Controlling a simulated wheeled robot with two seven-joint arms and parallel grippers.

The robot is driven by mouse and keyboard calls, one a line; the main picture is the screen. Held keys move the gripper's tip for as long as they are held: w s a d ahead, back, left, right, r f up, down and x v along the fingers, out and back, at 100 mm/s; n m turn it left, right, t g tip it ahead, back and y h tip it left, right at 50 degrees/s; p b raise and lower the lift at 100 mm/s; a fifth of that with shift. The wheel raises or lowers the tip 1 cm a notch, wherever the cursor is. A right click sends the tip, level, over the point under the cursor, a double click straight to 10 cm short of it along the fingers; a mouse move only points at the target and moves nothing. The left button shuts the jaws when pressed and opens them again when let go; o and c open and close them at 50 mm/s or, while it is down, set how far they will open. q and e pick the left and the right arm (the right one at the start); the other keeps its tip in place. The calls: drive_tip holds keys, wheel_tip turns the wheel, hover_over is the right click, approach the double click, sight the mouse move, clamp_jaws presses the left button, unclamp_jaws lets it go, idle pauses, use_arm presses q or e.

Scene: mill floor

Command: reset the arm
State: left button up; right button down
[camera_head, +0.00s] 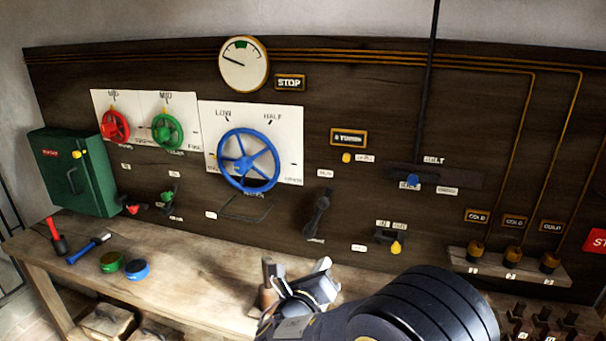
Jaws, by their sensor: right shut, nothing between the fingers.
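My right gripper (296,270) is at the bottom middle, over the right part of the wooden bench, with my dark arm reaching in from the lower right. It is shut and holds nothing. It is in front of the dark control panel (370,110), apart from the wheels and levers on it. My arm hides part of the bench and the panel's lower edge. My left gripper is out of view.
The wooden bench (190,285) carries a red-handled tool (57,238), a blue-handled tool (87,248), and green (111,262) and blue (137,270) round pieces. A blue handwheel (248,160) and black lever (318,215) stick out from the panel. Pegs (545,325) stand lower right.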

drive_tip(key=s+d+f+m+g+h, duration=0.1)
drive_tip(key=s+d+m+g, duration=0.3)
drive_tip(key=d+m, duration=0.4)
drive_tip(key=s+d+f+m+g+h, duration=0.1)
drive_tip(key=s+d+m+g, duration=0.35)
drive_tip(key=d, duration=0.55)
drive_tip(key=s+d+f+m+g+y, duration=0.1)
drive_tip(key=s+d+m+g+y, duration=0.15)
drive_tip(key=s+m, duration=0.35)
drive_tip(key=s+d+f+m+g+y, duration=0.2)
drive_tip(key=s+d+m, duration=0.1)
drive_tip(key=s+m, duration=0.3)
drive_tip(key=s+a+r+m+t+y, duration=0.1)
drive_tip(key=s+a+m+y, duration=0.2)
drive_tip(key=m, duration=0.5)
drive_tip(key=s+a+r+m+t+y, duration=0.1)
drive_tip(key=s+a+m+y, duration=0.3)
drive_tip(key=s+m, duration=0.4)
drive_tip(key=shift+s+r+t+y, duration=0.3)
drive_tip(key=shift+r+y, duration=0.05)
drive_tip(key=c, duration=2.1)
unclamp_jaws()
